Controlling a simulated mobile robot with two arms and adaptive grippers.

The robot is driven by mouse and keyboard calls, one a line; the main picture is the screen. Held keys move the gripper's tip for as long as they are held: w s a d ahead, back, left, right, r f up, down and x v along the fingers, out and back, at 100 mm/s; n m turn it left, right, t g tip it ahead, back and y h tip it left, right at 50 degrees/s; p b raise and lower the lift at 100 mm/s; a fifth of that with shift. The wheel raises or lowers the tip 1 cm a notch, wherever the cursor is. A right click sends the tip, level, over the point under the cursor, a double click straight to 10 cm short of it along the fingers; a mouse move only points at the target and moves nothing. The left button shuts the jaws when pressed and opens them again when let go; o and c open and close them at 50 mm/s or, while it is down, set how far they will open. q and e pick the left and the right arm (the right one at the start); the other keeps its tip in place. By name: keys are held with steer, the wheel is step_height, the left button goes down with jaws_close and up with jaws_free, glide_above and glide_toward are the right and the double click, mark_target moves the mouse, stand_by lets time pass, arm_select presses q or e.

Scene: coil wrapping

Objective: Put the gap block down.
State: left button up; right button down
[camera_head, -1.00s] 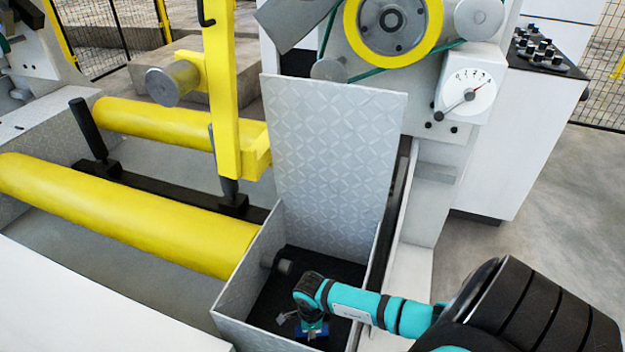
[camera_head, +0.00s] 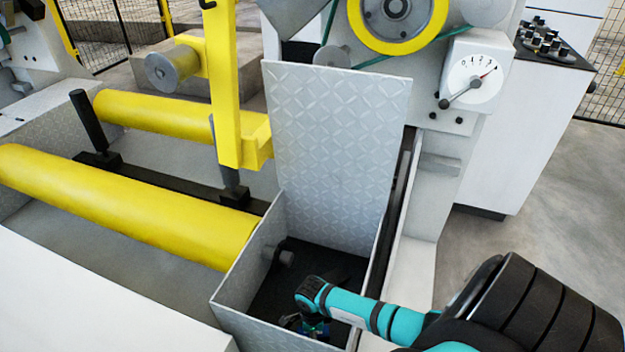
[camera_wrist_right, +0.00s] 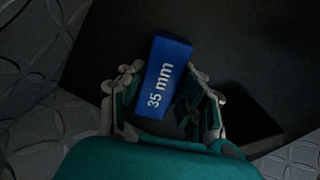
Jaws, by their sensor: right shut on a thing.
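The gap block (camera_wrist_right: 164,75) is blue with "35 mm" in white on its face. In the right wrist view it sits between the two fingers of my right gripper (camera_wrist_right: 165,98), which is shut on it. In the head view my right gripper (camera_head: 314,328) points down inside the grey box with patterned metal walls (camera_head: 243,275), above or at its dark floor. Little of the block shows there. I cannot tell whether it touches the floor. My left gripper is not in view.
A tall patterned panel (camera_head: 335,150) stands behind the box. A dark round knob (camera_head: 286,258) juts from the box's left inner wall. A yellow roller (camera_head: 130,205) lies to the left. The box's dark floor (camera_head: 335,265) is bare behind my gripper.

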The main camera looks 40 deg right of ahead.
steer(key=shift+f, duration=0.1)
steer(key=c, duration=0.9)
jaws_free()
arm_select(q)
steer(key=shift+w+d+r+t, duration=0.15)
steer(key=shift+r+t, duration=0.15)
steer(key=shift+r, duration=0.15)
arm_select(e)
step_height(320, 180, up, 6)
steer(key=shift+f+p, duration=0.1)
steer(key=shift+p, duration=1.15)
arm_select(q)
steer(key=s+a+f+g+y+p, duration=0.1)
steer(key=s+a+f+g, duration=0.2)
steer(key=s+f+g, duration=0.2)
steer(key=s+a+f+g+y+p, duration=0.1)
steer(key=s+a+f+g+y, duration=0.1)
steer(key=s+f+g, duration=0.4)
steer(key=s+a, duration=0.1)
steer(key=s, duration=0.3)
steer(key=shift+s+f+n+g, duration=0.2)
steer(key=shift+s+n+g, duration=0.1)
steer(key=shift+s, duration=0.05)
arm_select(e)
step_height(320, 180, up, 6)
steer(key=shift+r, duration=0.25)
